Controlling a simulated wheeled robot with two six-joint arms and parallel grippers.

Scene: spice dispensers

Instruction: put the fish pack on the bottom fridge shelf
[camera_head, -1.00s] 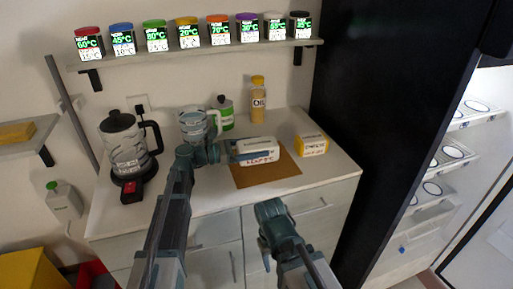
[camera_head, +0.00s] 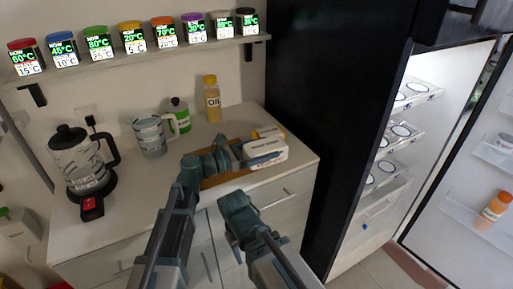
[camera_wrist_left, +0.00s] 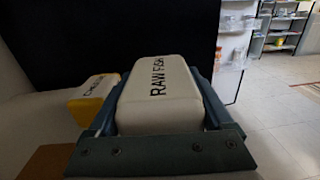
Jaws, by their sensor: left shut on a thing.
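The fish pack (camera_head: 266,148) is a white, rounded box. In the left wrist view it reads "RAW FISH" (camera_wrist_left: 158,92) and lies between the fingers. My left gripper (camera_head: 262,158) is shut on it near the right end of the counter. I cannot tell how far it is above the counter. The fridge (camera_head: 352,205) stands open at the right, with several lit shelves. The lowest shelf (camera_head: 392,182) bears round white discs, with a clear bin below it. My right gripper (camera_head: 238,203) hangs in front of the drawers, apart from the pack; its jaw opening is unclear.
A yellow-and-white box (camera_head: 268,132) sits just behind the pack. A brown board (camera_head: 215,181) lies on the counter (camera_head: 128,188). The fridge's black side wall (camera_head: 322,100) rises between counter and shelves. The open door (camera_head: 465,180) is at the far right, holding an orange bottle (camera_head: 494,207).

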